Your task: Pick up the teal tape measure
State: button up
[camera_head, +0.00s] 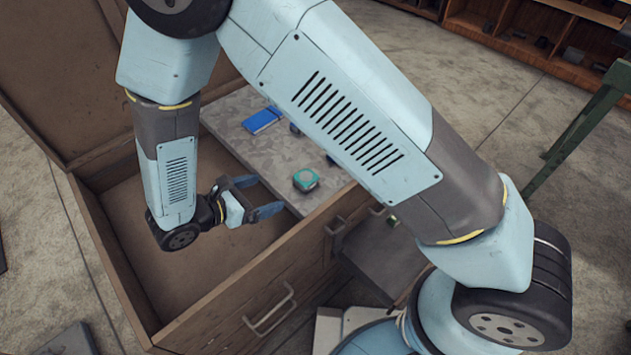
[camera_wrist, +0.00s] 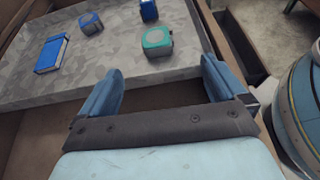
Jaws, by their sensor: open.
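The teal tape measure (camera_head: 306,180) sits on a grey speckled board inside a wooden chest, near the board's front right part. It also shows in the wrist view (camera_wrist: 157,41), beyond the fingertips and between them, a little towards the right finger. My gripper (camera_head: 262,196) is open and empty, just left of the board's near edge in the head view. In the wrist view my gripper (camera_wrist: 163,76) has its two blue fingers apart, short of the tape measure and not touching it.
The grey board (camera_head: 235,122) also holds a blue book-like box (camera_head: 262,120) and other small blue items (camera_wrist: 91,23). The chest's wooden wall (camera_head: 230,290) with handles rises in front. The chest floor left of the board is bare.

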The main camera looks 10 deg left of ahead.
send_near(305, 178)
jog(key=shift+w+d+f, duration=0.3)
jog(key=shift+d, duration=0.2)
jog(key=shift+w+d+f, duration=0.3)
jog(key=shift+d+f, duration=0.05)
jog(key=shift+d, duration=0.15)
jog(key=shift+n, duration=0.3)
jog(key=shift+w+a+x, duration=0.1)
jog(key=shift+x, duration=1.15)
jog(key=shift+w+a+x, duration=0.15)
jog(key=shift+x, duration=1.15)
jog(key=shift+r, duration=0.1)
jog(key=c, duration=1.3)
